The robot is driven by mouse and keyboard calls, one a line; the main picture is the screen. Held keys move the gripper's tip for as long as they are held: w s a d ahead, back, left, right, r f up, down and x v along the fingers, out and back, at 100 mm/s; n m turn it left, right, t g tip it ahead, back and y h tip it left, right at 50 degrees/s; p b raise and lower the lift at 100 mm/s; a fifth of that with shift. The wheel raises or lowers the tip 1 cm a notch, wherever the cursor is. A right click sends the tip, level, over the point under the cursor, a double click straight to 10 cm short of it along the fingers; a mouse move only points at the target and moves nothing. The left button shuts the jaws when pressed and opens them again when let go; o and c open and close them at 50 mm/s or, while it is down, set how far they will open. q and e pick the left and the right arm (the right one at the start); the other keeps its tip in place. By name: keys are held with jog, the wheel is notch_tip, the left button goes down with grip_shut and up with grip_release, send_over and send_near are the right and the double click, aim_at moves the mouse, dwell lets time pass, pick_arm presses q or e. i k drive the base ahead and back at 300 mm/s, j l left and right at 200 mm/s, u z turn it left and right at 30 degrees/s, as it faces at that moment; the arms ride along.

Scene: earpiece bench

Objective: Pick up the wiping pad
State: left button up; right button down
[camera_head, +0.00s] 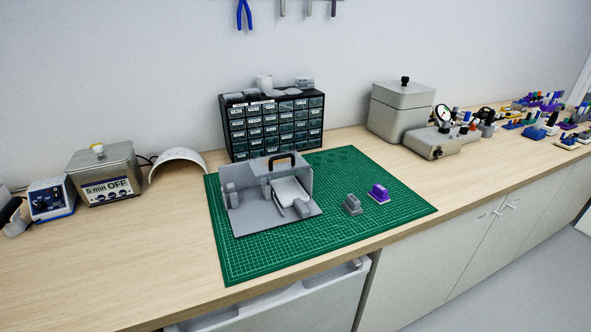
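On the green cutting mat (262,264) lie two small blocks. One is purple on a pale base (379,194); the other is grey (352,206), just left of it. I cannot tell for certain which of them, if either, is the wiping pad. Neither of my grippers shows in this view.
A black drawer cabinet (273,128) stands behind the mat. A "5 min OFF" bath (106,175) and a blue-fronted unit (51,200) stand left. A grey lidded box (401,107) and a gauge device (441,141) stand right. The mat's front right is clear.

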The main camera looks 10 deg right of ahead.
aim_at(352, 205)
jog(key=i+l+u, duration=0.1)
jog(key=l+u, duration=0.35)
jog(key=l, duration=0.65)
jog(key=k+l+u, duration=0.1)
jog(key=l+u, duration=0.35)
jog(key=l, duration=0.65)
